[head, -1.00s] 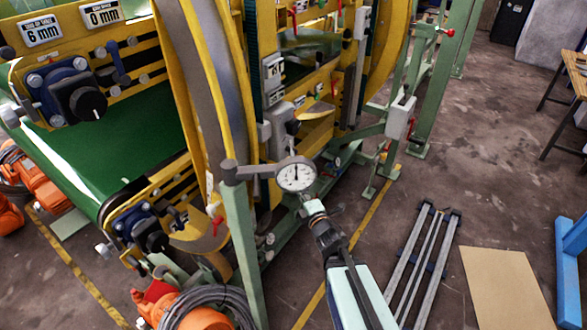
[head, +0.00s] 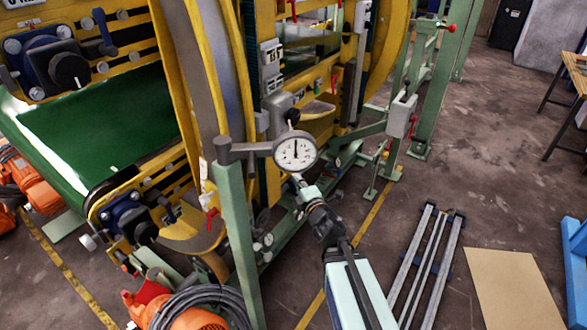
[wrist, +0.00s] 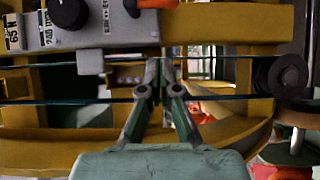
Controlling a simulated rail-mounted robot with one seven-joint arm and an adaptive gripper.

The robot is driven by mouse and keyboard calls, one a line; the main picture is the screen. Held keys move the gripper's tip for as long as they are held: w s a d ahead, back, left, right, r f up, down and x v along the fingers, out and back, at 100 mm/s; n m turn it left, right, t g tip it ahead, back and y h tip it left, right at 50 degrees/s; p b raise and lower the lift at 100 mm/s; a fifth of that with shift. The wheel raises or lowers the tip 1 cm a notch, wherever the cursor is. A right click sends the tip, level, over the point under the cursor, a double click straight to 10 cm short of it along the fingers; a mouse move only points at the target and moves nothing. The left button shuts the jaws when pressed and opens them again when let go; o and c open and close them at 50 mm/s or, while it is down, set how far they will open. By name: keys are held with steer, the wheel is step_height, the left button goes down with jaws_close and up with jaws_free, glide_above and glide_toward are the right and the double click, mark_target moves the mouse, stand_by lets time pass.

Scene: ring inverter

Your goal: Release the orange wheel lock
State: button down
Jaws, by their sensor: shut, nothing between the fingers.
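My gripper (head: 298,181) is just below a round white dial gauge in the head view. In the wrist view my gripper's fingers (wrist: 160,66) are together and empty, in front of a yellow machine frame. I cannot tell for certain which part is the orange wheel lock. An orange-red part (wrist: 212,108) shows partly behind the right finger in the wrist view, apart from the fingertips. A dark round wheel (wrist: 284,76) is at the right of the wrist view, to the right of my fingers.
The dial gauge (head: 296,152) sits on an arm from a green post (head: 239,245), close to my gripper. A grey control box (wrist: 95,22) is at the upper left in the wrist view. Thin cords (wrist: 75,103) cross behind my fingers. Metal rails (head: 427,268) lie on the floor at right.

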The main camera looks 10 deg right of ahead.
steer(key=w+b, duration=0.6)
steer(key=w, duration=0.4)
steer(key=shift+w+d+b, duration=0.35)
steer(key=shift+w+d, duration=0.05)
steer(key=shift+f+b, duration=0.25)
steer(key=shift+b, duration=0.65)
steer(key=shift+w+r+n, duration=0.1)
steer(key=shift+n, duration=0.2)
